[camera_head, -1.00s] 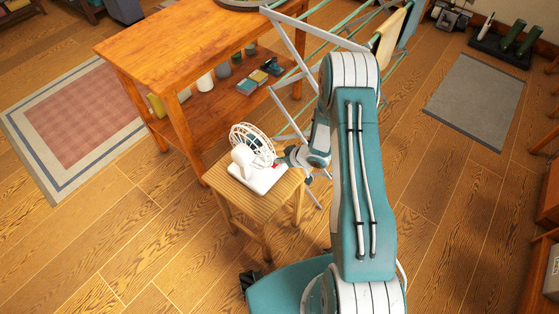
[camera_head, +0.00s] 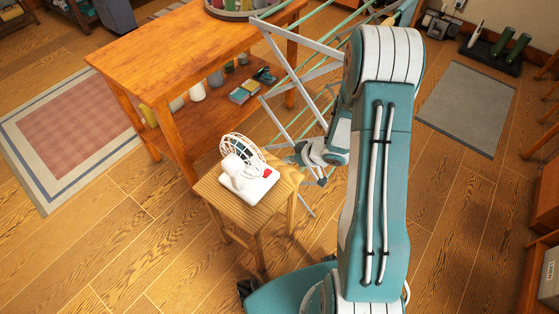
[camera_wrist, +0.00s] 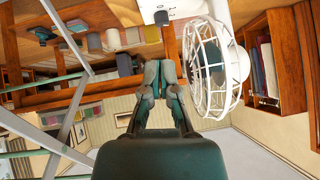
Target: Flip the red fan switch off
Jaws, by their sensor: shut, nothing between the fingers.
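A white desk fan (camera_head: 240,165) with a round wire cage stands on a small wooden stool (camera_head: 212,190). Its red switch (camera_head: 268,173) shows at the right end of the white base. I cannot tell from this small view which way the switch is tipped. My gripper (camera_head: 297,158) is to the right of the fan and a little apart from the switch. In the wrist view, my gripper (camera_wrist: 162,76) is shut and empty, with the fan cage (camera_wrist: 208,66) just to its right. The switch is not clear in the wrist view.
A wooden table (camera_head: 170,50) with a lower shelf of jars and boxes stands behind the stool. A metal drying rack (camera_head: 290,75) is close behind my gripper. Open floor lies in front.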

